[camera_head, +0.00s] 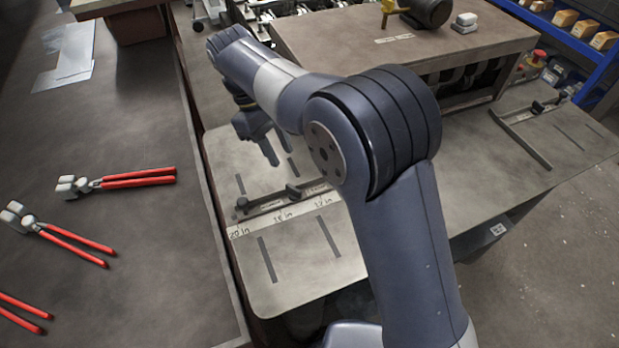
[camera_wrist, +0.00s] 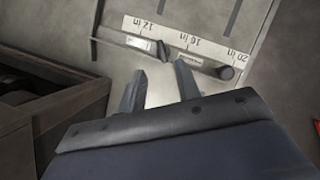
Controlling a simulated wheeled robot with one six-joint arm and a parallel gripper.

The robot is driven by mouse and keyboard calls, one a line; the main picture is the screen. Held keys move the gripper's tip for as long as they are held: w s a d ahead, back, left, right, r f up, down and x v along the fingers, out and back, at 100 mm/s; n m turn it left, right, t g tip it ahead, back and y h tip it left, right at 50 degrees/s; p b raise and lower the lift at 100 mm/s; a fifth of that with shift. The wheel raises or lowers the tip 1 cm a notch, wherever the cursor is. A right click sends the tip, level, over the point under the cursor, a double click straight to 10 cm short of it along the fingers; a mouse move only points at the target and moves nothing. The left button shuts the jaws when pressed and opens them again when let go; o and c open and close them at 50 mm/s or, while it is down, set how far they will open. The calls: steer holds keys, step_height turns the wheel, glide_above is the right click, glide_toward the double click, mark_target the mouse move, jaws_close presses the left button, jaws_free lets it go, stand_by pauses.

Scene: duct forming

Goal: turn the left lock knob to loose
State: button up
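The left gauge bar (camera_head: 268,203) lies on the grey machine table beside a white inch scale (camera_head: 283,214). A dark round knob (camera_head: 241,204) stands at its 20 in end, and a dark lever-like knob (camera_head: 293,191) stands further along. In the wrist view the round knob (camera_wrist: 227,72) is right of my fingers, and the lever-like knob (camera_wrist: 163,50) is just beyond the gap between them. My gripper (camera_wrist: 160,68) is open and empty, above the table and apart from both knobs. Which one is the lock knob is not labelled legibly.
A second gauge bar (camera_head: 520,138) with a knob (camera_head: 538,107) lies at the right of the table. A raised grey block (camera_head: 440,45) stands behind. The bench at left holds several red-handled pliers (camera_head: 138,178). A dark box edge (camera_wrist: 70,115) shows in the wrist view.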

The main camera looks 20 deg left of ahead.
mark_target(298, 190)
steer(key=x, duration=1)
steer(key=shift+s+d+f+p, duration=0.1)
steer(key=shift+d+f+p, duration=0.1)
steer(key=shift+f+p, duration=0.1)
steer(key=shift+c, duration=0.3)
jaws_close()
